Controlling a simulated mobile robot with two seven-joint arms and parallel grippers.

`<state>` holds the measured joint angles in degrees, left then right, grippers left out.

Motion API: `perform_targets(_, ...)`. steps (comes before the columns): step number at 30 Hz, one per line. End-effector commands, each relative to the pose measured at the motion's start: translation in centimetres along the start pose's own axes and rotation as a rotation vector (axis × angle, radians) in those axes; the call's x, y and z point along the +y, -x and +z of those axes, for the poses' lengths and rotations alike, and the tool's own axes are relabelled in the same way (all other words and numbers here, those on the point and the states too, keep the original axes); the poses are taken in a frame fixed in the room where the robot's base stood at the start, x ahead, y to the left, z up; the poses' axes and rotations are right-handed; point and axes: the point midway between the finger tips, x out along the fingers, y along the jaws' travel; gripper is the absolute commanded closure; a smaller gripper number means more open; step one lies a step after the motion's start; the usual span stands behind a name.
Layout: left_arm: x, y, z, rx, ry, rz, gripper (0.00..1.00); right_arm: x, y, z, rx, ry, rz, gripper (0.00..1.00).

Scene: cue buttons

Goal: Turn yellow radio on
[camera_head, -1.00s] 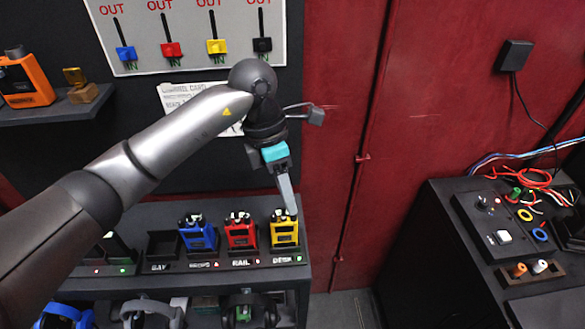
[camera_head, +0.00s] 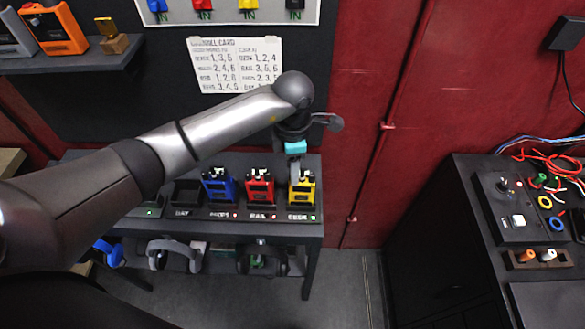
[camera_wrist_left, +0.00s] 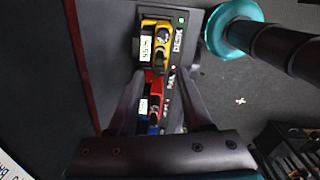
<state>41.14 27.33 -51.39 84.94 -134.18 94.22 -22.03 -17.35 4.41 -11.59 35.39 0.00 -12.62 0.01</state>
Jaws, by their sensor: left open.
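The yellow radio (camera_head: 302,190) stands upright in the right-hand slot of the black charging rack, above a label that seems to read DESK with a green light. In the left wrist view it (camera_wrist_left: 150,46) lies just beyond the fingertips, with a small lit display and dark knobs on top. My left gripper (camera_head: 296,178) is at the top of the yellow radio in the head view and hides part of it. In the left wrist view its fingers (camera_wrist_left: 158,78) are apart, with nothing held between them. I cannot tell whether they touch the radio. My right gripper is not in view.
A red radio (camera_head: 260,187) and a blue radio (camera_head: 219,186) stand to the left in the rack. Headphones (camera_head: 174,254) hang below. A printed card (camera_head: 238,65) is on the wall. A black cabinet with a control box (camera_head: 515,208) stands at right. The floor between is clear.

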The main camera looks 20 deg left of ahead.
Motion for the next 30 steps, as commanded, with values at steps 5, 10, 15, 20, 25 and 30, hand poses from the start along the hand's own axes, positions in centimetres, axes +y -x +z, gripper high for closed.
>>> perform_targets(5,0.0,-1.5,0.1,-0.002,0.001,0.0,0.5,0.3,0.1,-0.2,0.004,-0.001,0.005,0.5)
perform_targets(10,0.0,-1.9,0.0,-0.001,0.0,0.001,0.5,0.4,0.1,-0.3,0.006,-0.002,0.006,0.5)
perform_targets(15,0.0,-1.9,0.0,-0.002,0.001,0.001,0.5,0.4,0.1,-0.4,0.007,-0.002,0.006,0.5)
perform_targets(20,0.0,-1.9,0.0,-0.002,0.001,0.001,0.68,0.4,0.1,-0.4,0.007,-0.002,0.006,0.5)
perform_targets(25,0.0,-1.9,0.0,-0.002,0.001,0.001,0.87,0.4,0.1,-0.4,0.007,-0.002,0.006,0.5)
perform_targets(30,0.0,-1.9,0.0,-0.002,0.001,0.001,1.0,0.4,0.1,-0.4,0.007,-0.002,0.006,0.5)
